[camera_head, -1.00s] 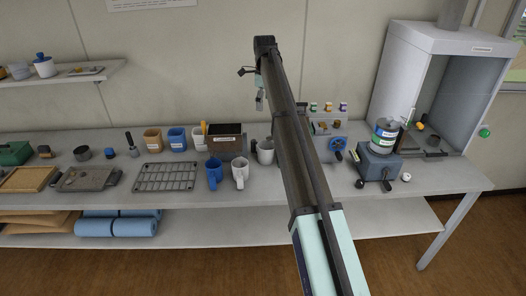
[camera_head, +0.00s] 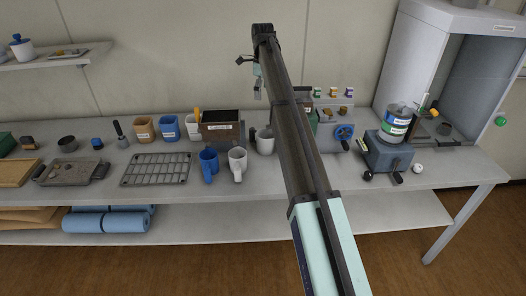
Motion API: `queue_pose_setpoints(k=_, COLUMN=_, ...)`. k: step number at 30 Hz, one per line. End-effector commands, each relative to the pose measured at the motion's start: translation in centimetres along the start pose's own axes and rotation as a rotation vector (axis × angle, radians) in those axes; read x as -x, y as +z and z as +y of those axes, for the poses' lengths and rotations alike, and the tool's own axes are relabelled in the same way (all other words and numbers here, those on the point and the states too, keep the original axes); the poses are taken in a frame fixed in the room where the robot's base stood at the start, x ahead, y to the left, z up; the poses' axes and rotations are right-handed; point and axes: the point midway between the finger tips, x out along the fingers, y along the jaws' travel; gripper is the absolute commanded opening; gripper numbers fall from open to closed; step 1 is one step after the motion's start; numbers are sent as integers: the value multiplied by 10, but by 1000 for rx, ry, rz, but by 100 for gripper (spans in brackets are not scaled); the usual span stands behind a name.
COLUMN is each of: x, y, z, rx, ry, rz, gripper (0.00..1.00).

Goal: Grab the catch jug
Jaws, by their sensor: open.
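No label marks the catch jug. Jug-like vessels on the bench are a grey-white jug (camera_head: 265,143), partly hidden by my arm, a white handled jug (camera_head: 238,164) and a blue one (camera_head: 209,165) beside it. My gripper (camera_head: 257,88) hangs from the far end of my raised arm, above the back of the bench. It is small in the view, open and empty, clear of all the vessels. My arm covers part of the analyser panel (camera_head: 333,118) with its blue wheel.
A dark labelled box (camera_head: 221,126), a wire rack (camera_head: 156,169) and orange and blue cups stand left of the jugs. A blue-grey crank device (camera_head: 387,152) with a can (camera_head: 396,122) and a hood (camera_head: 419,50) stand right. The bench front is partly clear.

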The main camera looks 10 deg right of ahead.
Motion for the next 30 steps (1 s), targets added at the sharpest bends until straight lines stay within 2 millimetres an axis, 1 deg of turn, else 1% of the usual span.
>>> queue_pose_setpoints(k=1, x=-17, y=0, z=0, rx=0, ry=0, rz=0, gripper=100)
queue_pose_setpoints(k=4, x=-32, y=0, z=0, rx=0, ry=0, rz=0, gripper=100)
queue_pose_setpoints(k=6, x=-38, y=0, z=0, rx=0, ry=0, rz=0, gripper=100)
queue_pose_setpoints(k=11, x=-46, y=0, z=0, rx=0, ry=0, rz=0, gripper=100)
queue_pose_setpoints(k=14, x=-56, y=-1, z=1, rx=0, ry=1, rz=0, gripper=100)
queue_pose_setpoints(k=17, x=-72, y=-1, z=2, rx=0, ry=2, rz=1, gripper=100)
queue_pose_setpoints(k=27, x=-138, y=-1, z=1, rx=0, ry=2, rz=1, gripper=100)
queue_pose_setpoints(k=30, x=-151, y=0, z=0, rx=0, ry=1, rz=0, gripper=100)
